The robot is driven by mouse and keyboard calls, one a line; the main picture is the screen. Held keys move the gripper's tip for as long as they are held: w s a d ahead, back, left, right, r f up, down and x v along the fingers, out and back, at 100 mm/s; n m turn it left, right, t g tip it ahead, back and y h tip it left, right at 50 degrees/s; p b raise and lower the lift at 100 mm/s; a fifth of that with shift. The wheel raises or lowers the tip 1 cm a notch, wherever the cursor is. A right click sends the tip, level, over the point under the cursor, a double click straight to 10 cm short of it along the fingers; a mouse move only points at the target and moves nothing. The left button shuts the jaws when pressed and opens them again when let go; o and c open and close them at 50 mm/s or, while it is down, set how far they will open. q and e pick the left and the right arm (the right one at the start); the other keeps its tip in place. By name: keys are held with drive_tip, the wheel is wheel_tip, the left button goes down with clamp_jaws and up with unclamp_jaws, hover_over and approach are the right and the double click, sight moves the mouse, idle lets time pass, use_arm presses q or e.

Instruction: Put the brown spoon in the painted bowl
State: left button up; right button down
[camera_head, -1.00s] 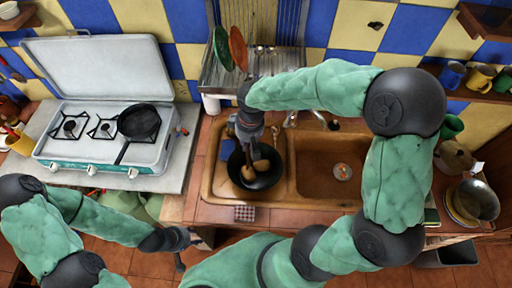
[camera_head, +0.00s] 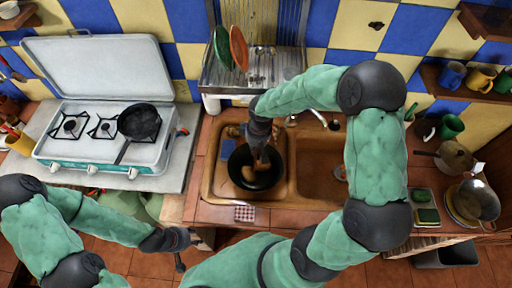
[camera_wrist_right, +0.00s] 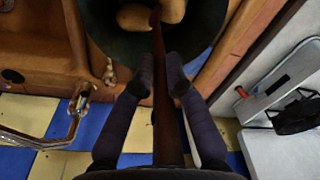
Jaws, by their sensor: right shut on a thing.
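The brown spoon (camera_wrist_right: 158,95) shows in the right wrist view as a long dark-brown shaft between the fingers. My right gripper (camera_wrist_right: 160,72) is shut on it. In the head view, my right gripper (camera_head: 262,148) reaches down over a dark round bowl (camera_head: 268,182) in the left sink basin. The same bowl (camera_wrist_right: 108,40) shows dark green in the wrist view, with rounded brown things in it. I cannot tell whether it is the painted bowl, nor whether the spoon touches it. My left gripper (camera_head: 182,247) is low at the left, away from the sink; its fingers are unclear.
The sink (camera_head: 212,170) has a right basin with free room and a tap behind. A stove (camera_head: 90,165) with a black pan (camera_head: 139,122) stands left. A plate rack (camera_head: 255,80) stands behind. Sponges (camera_head: 428,215) and a metal pan (camera_head: 478,200) are at the right.

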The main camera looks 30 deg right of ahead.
drive_tip(key=shift+f, duration=0.1)
drive_tip(key=shift+f+b, duration=0.35)
drive_tip(key=shift+b, duration=0.05)
drive_tip(key=c, duration=1.3)
unclamp_jaws()
drive_tip(key=shift+o, duration=0.2)
drive_tip(key=shift+r, duration=0.1)
wheel_tip(320, 180, up, 13)
drive_tip(key=p, duration=0.1)
drive_tip(key=shift+s+d, duration=0.3)
drive_tip(key=shift+s, duration=0.15)
drive_tip(key=shift+f, duration=0.2)
